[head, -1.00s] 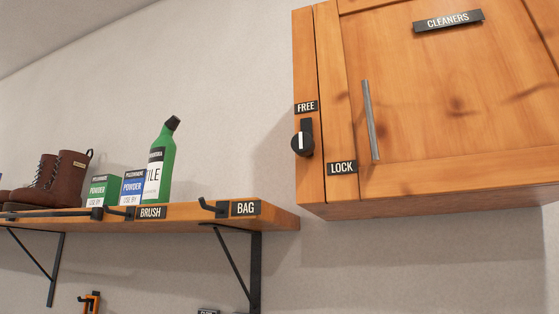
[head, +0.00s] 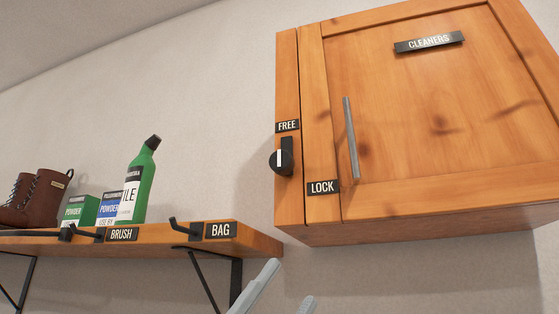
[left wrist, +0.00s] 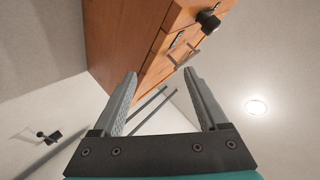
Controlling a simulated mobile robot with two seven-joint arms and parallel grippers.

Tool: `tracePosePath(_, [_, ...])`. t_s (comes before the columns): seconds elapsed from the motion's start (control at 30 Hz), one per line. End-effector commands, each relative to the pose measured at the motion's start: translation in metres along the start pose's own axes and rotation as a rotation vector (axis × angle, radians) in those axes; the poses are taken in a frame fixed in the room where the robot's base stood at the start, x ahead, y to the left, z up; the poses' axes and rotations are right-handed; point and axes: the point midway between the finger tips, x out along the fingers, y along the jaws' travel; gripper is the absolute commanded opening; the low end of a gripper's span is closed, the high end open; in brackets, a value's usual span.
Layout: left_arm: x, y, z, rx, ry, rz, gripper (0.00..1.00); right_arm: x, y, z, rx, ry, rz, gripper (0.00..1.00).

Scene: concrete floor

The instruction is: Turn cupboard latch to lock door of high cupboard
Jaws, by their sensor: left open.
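The wooden high cupboard (head: 420,130) hangs on the wall at the right in the head view, its door shut. Its black latch knob (head: 281,161) is on the left frame strip, with its white mark upright, towards the FREE label (head: 287,125). The LOCK label (head: 322,187) is lower right of it. My left gripper (head: 288,285) is open and empty, below the cupboard and apart from the latch. In the left wrist view its two fingers (left wrist: 160,73) are spread, and a black knob (left wrist: 208,21) shows beyond them at the top. My right gripper is not in view.
A wooden shelf (head: 262,242) at the left holds boots (head: 38,200), powder boxes (head: 80,211) and a green bottle (head: 138,185). Black hooks (head: 184,228) stick out from its front. The cupboard's vertical metal handle (head: 351,138) stands right of the latch.

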Motion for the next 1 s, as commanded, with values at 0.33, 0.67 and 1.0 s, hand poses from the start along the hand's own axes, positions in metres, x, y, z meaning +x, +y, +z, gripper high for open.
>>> tracePosePath(0.33, [0.059, -0.023, -0.117, 0.488, 0.589, 0.157, 0.76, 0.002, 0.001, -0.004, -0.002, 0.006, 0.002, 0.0])
tracePosePath(0.67, [0.074, -0.024, -0.14, 1.029, 0.876, 0.483, 0.76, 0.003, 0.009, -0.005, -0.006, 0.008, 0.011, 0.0])
tracePosePath(1.0, [0.091, -0.094, -0.093, 1.581, 0.761, 0.927, 0.76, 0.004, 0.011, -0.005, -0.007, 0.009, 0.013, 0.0])
